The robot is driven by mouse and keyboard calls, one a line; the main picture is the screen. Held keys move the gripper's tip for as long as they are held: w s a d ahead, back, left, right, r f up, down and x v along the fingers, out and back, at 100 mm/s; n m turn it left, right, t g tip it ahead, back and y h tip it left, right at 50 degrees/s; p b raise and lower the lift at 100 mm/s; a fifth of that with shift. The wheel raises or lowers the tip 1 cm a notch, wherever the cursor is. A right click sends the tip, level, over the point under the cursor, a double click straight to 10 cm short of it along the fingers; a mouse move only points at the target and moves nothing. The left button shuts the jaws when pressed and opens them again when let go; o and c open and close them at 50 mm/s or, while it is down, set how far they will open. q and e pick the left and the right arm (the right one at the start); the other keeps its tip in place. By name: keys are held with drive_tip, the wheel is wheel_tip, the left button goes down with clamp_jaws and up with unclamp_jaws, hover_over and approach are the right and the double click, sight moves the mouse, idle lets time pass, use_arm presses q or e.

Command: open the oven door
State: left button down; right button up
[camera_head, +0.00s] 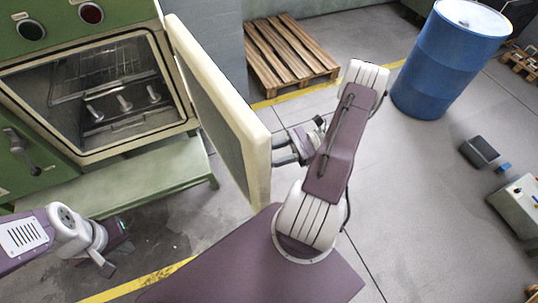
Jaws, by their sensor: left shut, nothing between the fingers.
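The oven (72,50) is green with a cream frame at the upper left. Its door (222,105) stands wide open, swung out to the right; its inner face and pale edge show. My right gripper (278,152) is at the outer side of the door, by its near edge. Its two fingers are apart and point at the door; whether they touch it I cannot tell. The outer face and any handle there are hidden. My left gripper (118,246) is low at the left, in front of the oven's green shelf, away from the door, shut and empty.
Inside the oven are a wire rack (88,72) and several metal fittings. A wooden pallet (285,52) lies by the wall behind the door. A blue barrel (445,62) stands at the upper right. The grey floor right of the door is mostly clear.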

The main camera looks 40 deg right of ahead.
drive_tip(key=b+v, duration=0.3)
drive_tip(key=v, duration=0.6)
idle(0.4)
